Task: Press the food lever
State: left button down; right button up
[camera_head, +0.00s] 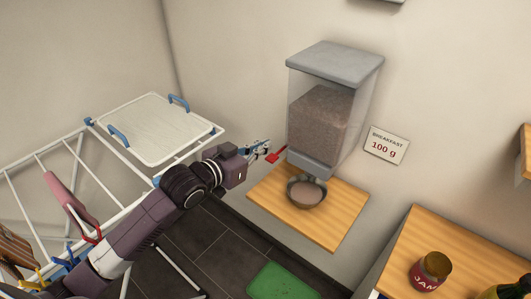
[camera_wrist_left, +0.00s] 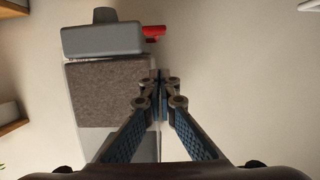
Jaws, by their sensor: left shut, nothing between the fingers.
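The food dispenser (camera_head: 318,115) is a clear bin of brown food with a grey lid, mounted on the wall. Its red lever (camera_head: 277,154) sticks out from the left of the grey base. My left gripper (camera_head: 266,149) is shut and empty, close beside the lever in the head view; contact cannot be told. In the left wrist view, which shows the dispenser upside down, the shut fingertips (camera_wrist_left: 160,76) appear below the red lever (camera_wrist_left: 153,33) in the picture, with a visible gap. A bowl (camera_head: 305,192) with food in it stands under the spout. My right gripper is out of view.
The bowl stands on a wooden shelf (camera_head: 337,226). A sign (camera_head: 386,145) reads "BREAKFAST 100 g". A drying rack (camera_head: 60,150) with a white board (camera_head: 158,128) stands left. A jam jar (camera_head: 431,271) is on a wooden top (camera_head: 452,246) at right. A green mat (camera_head: 282,283) lies below.

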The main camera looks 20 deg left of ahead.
pick_arm(q)
jog(key=shift+w+d+f+p, duration=0.1)
jog(key=shift+w+f+p, duration=0.1)
jog(key=shift+f, duration=0.9)
jog(key=shift+w+d+f+p, duration=0.1)
jog(key=shift+w+f+p, duration=0.05)
jog(key=shift+f, duration=0.9)
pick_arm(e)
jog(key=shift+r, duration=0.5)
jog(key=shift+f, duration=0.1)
